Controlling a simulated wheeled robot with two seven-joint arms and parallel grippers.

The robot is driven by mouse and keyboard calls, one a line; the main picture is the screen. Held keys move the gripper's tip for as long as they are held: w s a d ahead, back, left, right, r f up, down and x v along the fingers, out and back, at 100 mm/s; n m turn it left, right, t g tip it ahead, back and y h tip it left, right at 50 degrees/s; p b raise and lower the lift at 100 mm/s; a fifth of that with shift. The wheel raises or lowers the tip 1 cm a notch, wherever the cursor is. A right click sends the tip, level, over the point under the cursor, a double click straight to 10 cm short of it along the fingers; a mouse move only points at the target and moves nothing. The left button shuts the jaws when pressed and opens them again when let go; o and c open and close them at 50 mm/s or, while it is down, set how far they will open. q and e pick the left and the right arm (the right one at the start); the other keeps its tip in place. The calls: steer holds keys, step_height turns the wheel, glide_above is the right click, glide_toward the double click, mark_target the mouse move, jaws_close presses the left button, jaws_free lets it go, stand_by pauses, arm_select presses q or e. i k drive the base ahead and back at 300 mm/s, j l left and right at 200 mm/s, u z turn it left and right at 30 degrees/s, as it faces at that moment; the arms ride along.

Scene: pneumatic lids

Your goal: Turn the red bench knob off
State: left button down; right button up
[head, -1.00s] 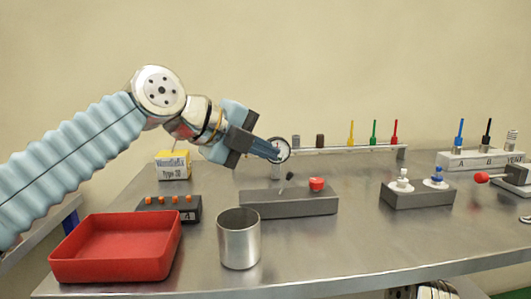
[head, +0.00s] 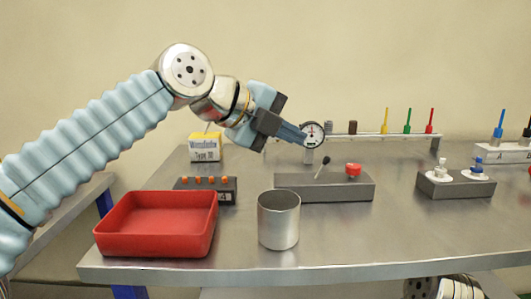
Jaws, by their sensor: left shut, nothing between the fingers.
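The red knob (head: 353,170) sits on top of a long grey block (head: 345,188) on the steel bench, near its right end. A thin black lever (head: 322,168) rises from the same block, left of the knob, leaning right. My left gripper (head: 302,138) is shut and empty. It is above and left of the knob, apart from it in the picture. Its fingertips lie beside a round white dial gauge (head: 313,134), slightly overlapping its edge; I cannot tell whether they touch. My right gripper is not in view.
A red tray (head: 155,250) and a metal cup (head: 279,232) stand at the front. A dark block with orange buttons (head: 222,197) and a yellow-white box (head: 205,148) are at left. A grey block with white and blue fittings (head: 455,188) is right. A rail (head: 375,135) runs behind.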

mark_target(353, 169)
steer(key=k, duration=1)
